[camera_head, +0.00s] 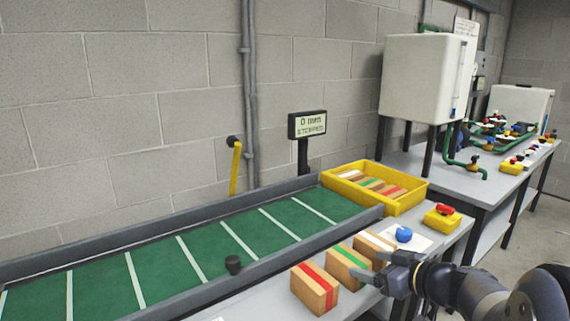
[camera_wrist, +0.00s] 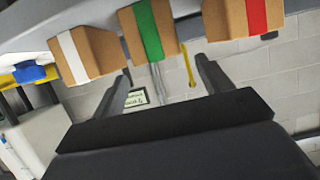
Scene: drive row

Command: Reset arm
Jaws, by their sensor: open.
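My gripper (camera_head: 382,271) is at the lower right of the head view, beside the boxes on the table edge. In the wrist view its two fingers (camera_wrist: 163,80) are spread apart with nothing between them. A box with a red stripe (camera_head: 314,288), a box with a green stripe (camera_head: 347,266) and a box with a white stripe (camera_head: 374,246) stand in a row on the grey table. The gripper partly covers the front of the row in the head view. The wrist view shows the same boxes at its top, with the green-striped box (camera_wrist: 149,32) in the middle.
A green conveyor (camera_head: 217,243) with white lines runs along the wall to a yellow crate (camera_head: 408,203) holding several striped boxes. A sign reading "STOPPED" (camera_head: 307,125) stands behind. A blue knob (camera_head: 404,234) and a red button on a yellow box (camera_head: 443,217) lie on the right. White tanks stand beyond.

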